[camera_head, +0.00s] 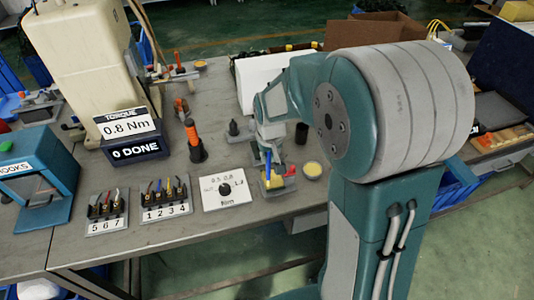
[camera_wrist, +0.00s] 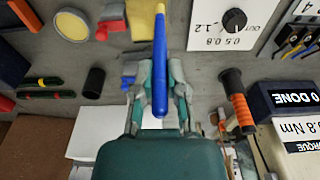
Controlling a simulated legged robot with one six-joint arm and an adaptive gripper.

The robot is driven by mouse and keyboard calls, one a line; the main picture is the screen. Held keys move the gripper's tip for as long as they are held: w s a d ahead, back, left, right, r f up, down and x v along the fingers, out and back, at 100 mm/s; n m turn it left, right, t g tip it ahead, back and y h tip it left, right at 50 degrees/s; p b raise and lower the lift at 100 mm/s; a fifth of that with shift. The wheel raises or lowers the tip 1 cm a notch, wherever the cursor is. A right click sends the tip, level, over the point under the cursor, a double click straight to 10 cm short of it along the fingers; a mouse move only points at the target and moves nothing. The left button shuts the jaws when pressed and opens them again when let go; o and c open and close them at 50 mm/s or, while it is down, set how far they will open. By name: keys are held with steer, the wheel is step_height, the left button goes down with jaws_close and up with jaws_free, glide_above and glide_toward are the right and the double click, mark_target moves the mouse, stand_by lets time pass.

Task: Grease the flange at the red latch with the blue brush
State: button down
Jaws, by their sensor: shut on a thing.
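My gripper (camera_wrist: 160,82) is shut on the blue brush (camera_wrist: 160,60), a blue rod with a yellow tip. The brush points away from my palm, above the grey table. In the head view the blue brush (camera_head: 268,162) shows below my wrist, over a small fixture (camera_head: 278,190) with yellow and red parts. In the wrist view a red part (camera_wrist: 112,25), perhaps the red latch, lies left of the brush tip, apart from it. A round tin with yellow contents (camera_wrist: 71,25) is further left; it also shows in the head view (camera_head: 312,170). I cannot make out the flange.
A dial plate (camera_head: 225,191) and two numbered connector racks (camera_head: 165,200) line the front edge. An orange-handled tool (camera_head: 194,143) stands upright near the torque display (camera_head: 128,127). A dark cylinder (camera_wrist: 94,82) stands beside my gripper. A white box (camera_head: 262,78) is behind.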

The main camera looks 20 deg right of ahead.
steer(key=shift+s, duration=0.2)
steer(key=shift+w, duration=0.9)
steer(key=shift+s, duration=0.9)
steer(key=shift+r, duration=0.15)
steer(key=shift+r, duration=1.4)
